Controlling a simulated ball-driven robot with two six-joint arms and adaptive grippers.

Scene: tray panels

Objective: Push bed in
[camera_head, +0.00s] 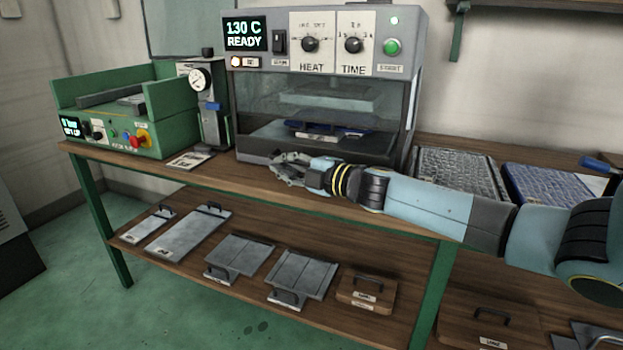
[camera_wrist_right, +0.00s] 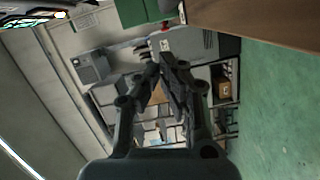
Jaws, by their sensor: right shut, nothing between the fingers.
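The grey forming machine (camera_head: 345,77) stands on the bench, its screen reading "130 C READY". Its dark bed (camera_head: 275,141) lies low inside the open front, behind clear panels. A blue piece (camera_head: 327,131) with light labels rests on the bed. My right gripper (camera_head: 277,166) is shut and empty, in front of the machine's lower front edge and pointing left. Whether it touches the bed front cannot be told. In the right wrist view the closed fingers (camera_wrist_right: 163,63) hold nothing. My right forearm covers part of the bench front. My left gripper is not in view.
A green machine (camera_head: 115,112) and a gauge stand (camera_head: 208,105) are left on the bench. A grey textured tray (camera_head: 456,172) and a blue one (camera_head: 548,190) lie to the right. Several panels with handles lie on the lower shelf (camera_head: 335,318). A paper card lies left of the machine.

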